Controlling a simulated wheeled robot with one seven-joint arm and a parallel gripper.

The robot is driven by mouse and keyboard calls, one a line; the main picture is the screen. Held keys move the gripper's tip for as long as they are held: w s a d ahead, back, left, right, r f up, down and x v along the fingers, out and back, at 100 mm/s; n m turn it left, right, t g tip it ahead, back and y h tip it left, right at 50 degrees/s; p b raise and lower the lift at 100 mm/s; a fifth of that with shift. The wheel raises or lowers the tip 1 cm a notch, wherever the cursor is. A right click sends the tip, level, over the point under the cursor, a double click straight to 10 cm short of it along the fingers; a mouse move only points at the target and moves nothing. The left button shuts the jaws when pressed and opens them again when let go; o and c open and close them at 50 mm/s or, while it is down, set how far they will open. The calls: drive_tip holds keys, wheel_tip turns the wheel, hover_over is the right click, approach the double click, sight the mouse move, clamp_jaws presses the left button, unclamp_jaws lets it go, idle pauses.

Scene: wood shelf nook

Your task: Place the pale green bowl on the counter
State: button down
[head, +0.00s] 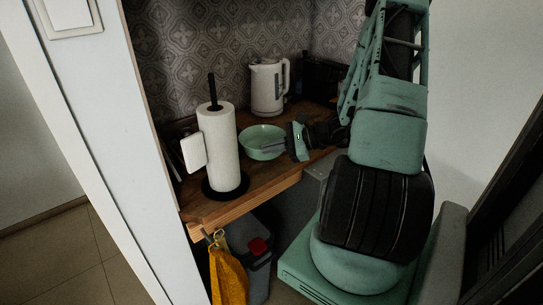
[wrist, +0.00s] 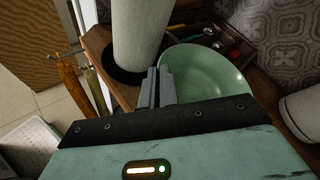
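The pale green bowl (head: 262,140) is upright over the wooden counter (head: 247,186), just right of the paper towel roll. I cannot tell whether its base touches the wood. My gripper (head: 272,147) reaches in from the right, with its fingers at the bowl's near side. In the wrist view, the bowl (wrist: 205,72) fills the area right of the fingers. My gripper (wrist: 157,86) has its fingers close together on the bowl's rim there. The lower part of the bowl is hidden behind my gripper body.
The paper towel roll (head: 222,140) on its black stand is close left of the bowl. A white kettle (head: 266,88) stands behind. A tray of utensils (wrist: 222,38) is near the bowl. A yellow cloth (head: 229,275) hangs below the counter edge, beside a grey bin (head: 257,275).

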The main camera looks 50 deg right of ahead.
drive_tip(key=shift+f, duration=1.65)
drive_tip(key=shift+f, duration=0.2)
drive_tip(key=c, duration=1.7)
unclamp_jaws()
drive_tip(key=shift+r, duration=0.1)
